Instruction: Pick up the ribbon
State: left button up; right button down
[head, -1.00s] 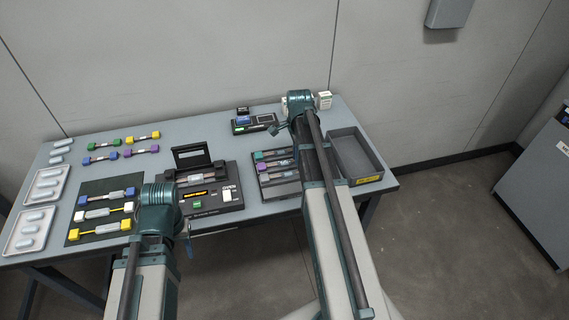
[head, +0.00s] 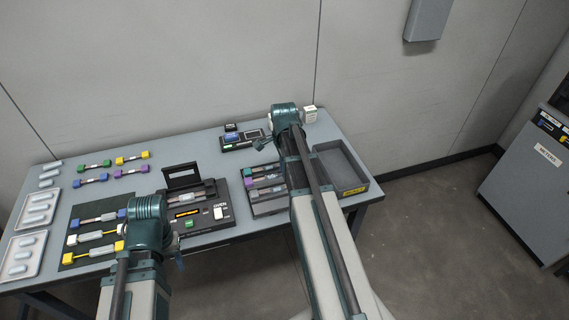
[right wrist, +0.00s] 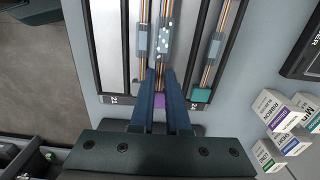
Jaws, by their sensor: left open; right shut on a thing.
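A ribbon of multi-coloured fibres with a speckled grey sleeve (right wrist: 165,38) and a purple end block (right wrist: 158,101) lies along a slotted tray in the right wrist view. My right gripper (right wrist: 160,74) is shut on this ribbon near its purple end. I cannot tell whether the ribbon is lifted from its slot. A ribbon with a teal end block (right wrist: 202,95) lies in the slot to its right. In the head view the slotted tray (head: 266,211) stands right of the splicer. My left gripper's wrist (head: 148,222) is in front of the splicer; its fingers are mostly hidden.
The black splicer (head: 224,190) has its lid raised. A dark mat (head: 68,259) with several ribbons lies left of it. An empty grey bin (head: 345,165) is right of the slotted tray. Small labelled boxes (right wrist: 283,125) stand nearby.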

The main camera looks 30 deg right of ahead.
jog(key=s+a, duration=0.2)
jog(key=s, duration=0.1)
jog(key=s+a, duration=0.3)
jog(key=s, duration=0.1)
jog(key=s+a+r+p, duration=0.1)
jog(key=s+a, duration=0.2)
jog(key=shift+s+r, duration=0.1)
jog(key=shift+s, duration=0.3)
